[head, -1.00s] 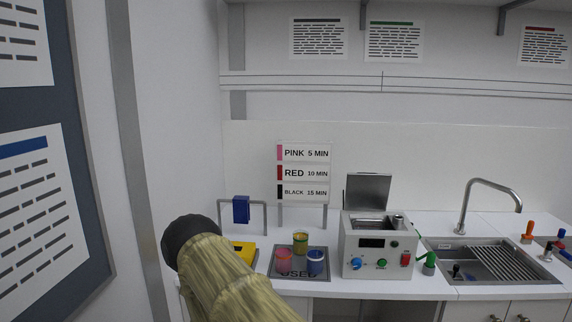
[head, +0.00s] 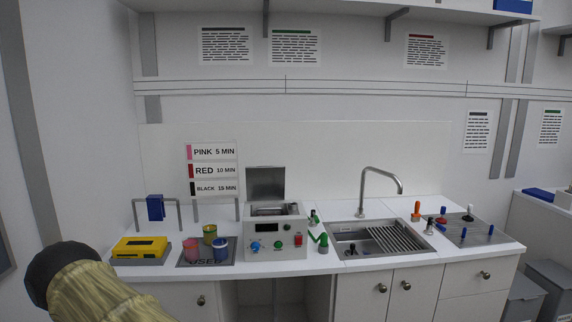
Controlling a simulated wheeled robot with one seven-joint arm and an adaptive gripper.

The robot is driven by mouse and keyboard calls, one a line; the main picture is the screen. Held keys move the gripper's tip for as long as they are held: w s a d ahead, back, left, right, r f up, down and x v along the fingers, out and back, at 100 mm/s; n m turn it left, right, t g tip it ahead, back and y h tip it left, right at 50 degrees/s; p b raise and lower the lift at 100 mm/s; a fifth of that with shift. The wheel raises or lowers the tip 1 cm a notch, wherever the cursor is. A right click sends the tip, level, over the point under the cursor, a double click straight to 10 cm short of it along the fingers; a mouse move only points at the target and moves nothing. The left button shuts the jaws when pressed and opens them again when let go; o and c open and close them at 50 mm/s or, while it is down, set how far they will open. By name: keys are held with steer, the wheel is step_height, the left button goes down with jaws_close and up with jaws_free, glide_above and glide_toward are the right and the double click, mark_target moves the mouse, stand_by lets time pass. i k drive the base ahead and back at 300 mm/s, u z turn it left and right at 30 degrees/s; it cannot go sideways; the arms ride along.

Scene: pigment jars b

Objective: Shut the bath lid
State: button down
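The bath (head: 275,238) is a light grey box on the counter with a dark display, blue and green knobs and a red switch. Its lid (head: 265,184) is a grey metal panel standing upright at the back, so the bath is open. Part of my arm, in a tan sleeve with a dark end, is at the lower left, well short of the bath. My gripper is not in view.
Left of the bath, several jars stand on a tray (head: 187,263) marked USED, beside a yellow device (head: 140,246). Right are green-topped bottles (head: 323,243) and a sink (head: 345,247) with a tall faucet (head: 382,171). Cabinets (head: 366,297) are below the counter.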

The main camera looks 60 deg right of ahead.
mark_target(263, 184)
steer(key=k, duration=0.95)
steer(key=z, duration=0.75)
steer(key=i, duration=0.5)
steer(key=z, duration=0.1)
